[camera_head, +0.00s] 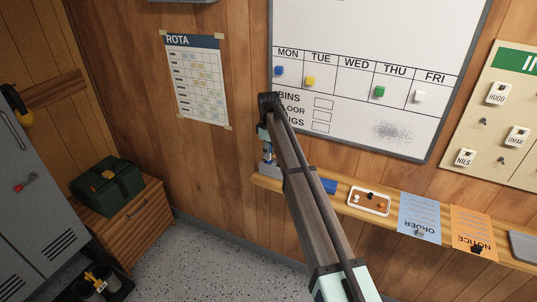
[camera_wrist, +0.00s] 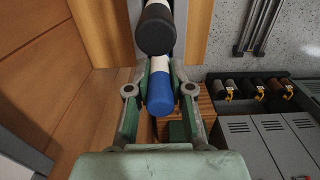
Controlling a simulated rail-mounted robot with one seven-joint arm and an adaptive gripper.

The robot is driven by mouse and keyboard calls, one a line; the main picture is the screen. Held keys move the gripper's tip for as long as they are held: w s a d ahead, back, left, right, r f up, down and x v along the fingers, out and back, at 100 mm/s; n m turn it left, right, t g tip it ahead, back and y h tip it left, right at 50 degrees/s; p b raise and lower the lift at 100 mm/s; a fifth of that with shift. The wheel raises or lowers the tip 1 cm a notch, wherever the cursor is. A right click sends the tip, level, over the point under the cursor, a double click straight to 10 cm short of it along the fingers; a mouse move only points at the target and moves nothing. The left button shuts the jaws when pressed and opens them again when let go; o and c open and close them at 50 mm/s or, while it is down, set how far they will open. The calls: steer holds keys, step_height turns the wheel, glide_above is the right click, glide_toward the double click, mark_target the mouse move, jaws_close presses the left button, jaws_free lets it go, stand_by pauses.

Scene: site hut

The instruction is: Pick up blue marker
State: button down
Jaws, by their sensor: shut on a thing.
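The blue marker (camera_wrist: 160,92) has a blue cap end and a white body. In the wrist view it lies between the fingertips of my gripper (camera_wrist: 160,88), which is shut on it. A black-ended marker (camera_wrist: 155,28) is just beyond it. In the head view my gripper (camera_head: 263,135) is at the left end of the wall ledge, over a grey holder (camera_head: 270,171). My arm hides part of this spot, so I cannot tell whether the blue marker is still in the holder.
The ledge (camera_head: 345,205) also bears a blue block (camera_head: 328,186), a small tray (camera_head: 369,200), an order sheet (camera_head: 419,217) and a notice sheet (camera_head: 472,230). The whiteboard (camera_head: 440,120) hangs close above. A wooden cabinet (camera_head: 128,222) stands at the left.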

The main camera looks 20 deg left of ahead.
step_height(320, 180, up, 20)
steer(key=b, duration=0.5)
steer(key=shift+f, duration=0.15)
stand_by(0.4)
